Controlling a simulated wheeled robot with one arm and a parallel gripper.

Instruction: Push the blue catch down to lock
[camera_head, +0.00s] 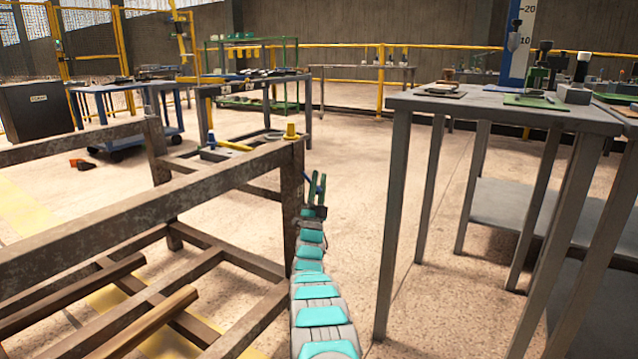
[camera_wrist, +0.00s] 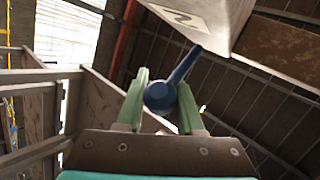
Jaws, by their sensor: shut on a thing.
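The blue catch (camera_wrist: 158,97) shows in the wrist view as a round knob with a short arm slanting up to the right. My gripper (camera_wrist: 163,82) has its two pale green fingers on either side of the knob, shut on it. In the head view my gripper (camera_head: 317,188) is small, at the end of my teal and grey arm, just right of the rusty rack's corner post. The catch is too small there to make out clearly. Whether it is locked cannot be told.
A grey table (camera_head: 500,112) stands close on the right. Open floor (camera_head: 350,170) lies between them. In the wrist view, a grey block with a white label (camera_wrist: 182,17) hangs above the catch.

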